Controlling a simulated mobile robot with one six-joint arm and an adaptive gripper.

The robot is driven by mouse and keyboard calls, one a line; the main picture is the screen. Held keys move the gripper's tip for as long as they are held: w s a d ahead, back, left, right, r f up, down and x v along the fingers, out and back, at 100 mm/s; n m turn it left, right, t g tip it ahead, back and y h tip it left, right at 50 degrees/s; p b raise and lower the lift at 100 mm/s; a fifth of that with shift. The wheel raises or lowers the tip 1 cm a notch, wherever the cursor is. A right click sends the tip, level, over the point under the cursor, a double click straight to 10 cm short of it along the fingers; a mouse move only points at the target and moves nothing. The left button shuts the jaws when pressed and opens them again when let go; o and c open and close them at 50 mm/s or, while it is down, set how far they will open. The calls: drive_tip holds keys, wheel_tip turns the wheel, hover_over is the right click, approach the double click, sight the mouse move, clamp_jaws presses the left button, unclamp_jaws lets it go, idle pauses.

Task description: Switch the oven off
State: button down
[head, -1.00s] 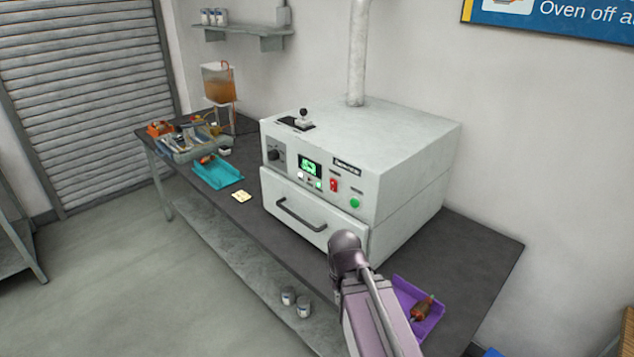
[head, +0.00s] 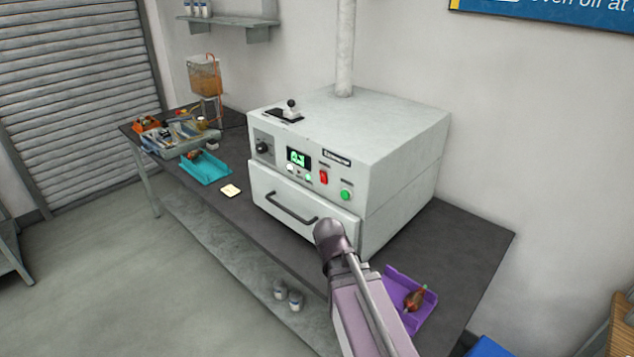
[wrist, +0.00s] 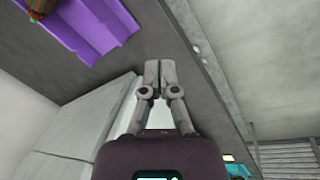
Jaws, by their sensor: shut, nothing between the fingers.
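The oven (head: 400,140) is a pale grey box on the dark bench. Its front panel has a black knob (head: 263,147), a lit green display (head: 298,158), a red switch (head: 323,177) and a green button or lamp (head: 346,195). In the wrist view the oven (wrist: 75,140) shows at the lower left. My gripper (wrist: 160,65) is shut and empty, over the bench. In the head view my arm is in front of the oven's lower right corner and hides the gripper.
A purple tray (head: 430,320) holding an armature lies on the bench right of my arm. A teal tray (head: 205,172), a yellowish card (head: 231,191) and a tool tray (head: 178,146) lie to the left. A lever (head: 291,107) stands on the oven's top.

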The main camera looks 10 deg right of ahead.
drive_tip(key=w+r+n+t+h+b, duration=0.1)
drive_tip(key=w+t+h+b, duration=0.1)
drive_tip(key=w+h, duration=0.4)
drive_tip(key=n+t+h+b, duration=0.5)
drive_tip(key=n+t+h, duration=0.15)
drive_tip(key=t, duration=0.25)
approach(323, 175)
drive_tip(key=w+f+v, duration=0.1)
drive_tip(key=v, duration=0.5)
drive_tip(key=shift+s+a+m+h, duration=0.3)
drive_tip(key=shift+m+h, duration=0.05)
drive_tip(key=shift+m, duration=0.1)
drive_tip(key=shift+w+d, duration=0.1)
drive_tip(key=shift+d, duration=0.05)
drive_tip(key=p+x, duration=0.2)
drive_tip(key=x, duration=1.1)
drive_tip(key=shift+d, duration=0.1)
drive_tip(key=shift+w+d, duration=0.2)
drive_tip(key=shift+d, duration=0.05)
drive_tip(key=shift+r, duration=0.1)
